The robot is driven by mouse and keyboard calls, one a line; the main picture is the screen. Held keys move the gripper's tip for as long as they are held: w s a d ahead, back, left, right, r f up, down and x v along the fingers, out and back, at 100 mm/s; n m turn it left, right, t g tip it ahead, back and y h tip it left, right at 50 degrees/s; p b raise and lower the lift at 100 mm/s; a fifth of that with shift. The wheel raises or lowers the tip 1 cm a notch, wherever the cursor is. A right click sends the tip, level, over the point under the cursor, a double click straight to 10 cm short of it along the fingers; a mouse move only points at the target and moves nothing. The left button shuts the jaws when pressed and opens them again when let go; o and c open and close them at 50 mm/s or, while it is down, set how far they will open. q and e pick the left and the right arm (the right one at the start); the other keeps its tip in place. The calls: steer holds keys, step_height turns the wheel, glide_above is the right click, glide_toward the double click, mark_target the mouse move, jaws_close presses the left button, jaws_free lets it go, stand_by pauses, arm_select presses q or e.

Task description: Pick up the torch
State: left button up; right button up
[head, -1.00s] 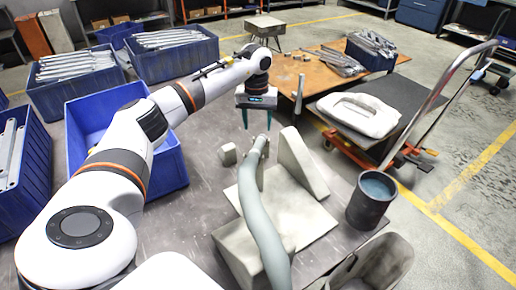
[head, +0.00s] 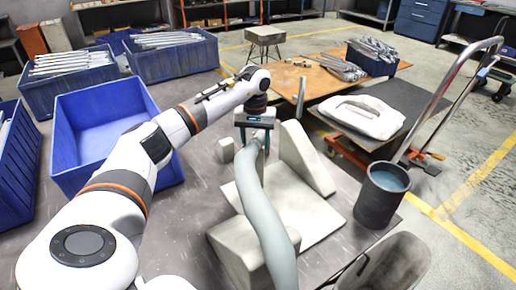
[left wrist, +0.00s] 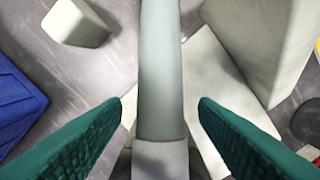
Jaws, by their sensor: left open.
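The torch (head: 262,212) is a long, curved, grey-green tube. It lies over pale grey blocks on the table, with its far end under my left gripper (head: 254,140). In the left wrist view the torch (left wrist: 160,65) runs up the middle of the picture. The two teal fingers of my left gripper (left wrist: 160,103) stand apart on either side of it, with a visible gap on each side. The gripper is open and holds nothing. How deep the fingers reach around the torch is hard to tell. My right gripper is not in view.
A pale wedge block (head: 305,160) stands close to the right of the torch, and a small block (head: 226,149) to its left. A dark cup (head: 380,200) stands at the right. An empty blue crate (head: 110,105) is at the left. A hand cart (head: 400,105) stands beyond the table.

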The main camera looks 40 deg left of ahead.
arm_select(q)
steer(key=shift+f, duration=0.25)
steer(key=c, duration=1)
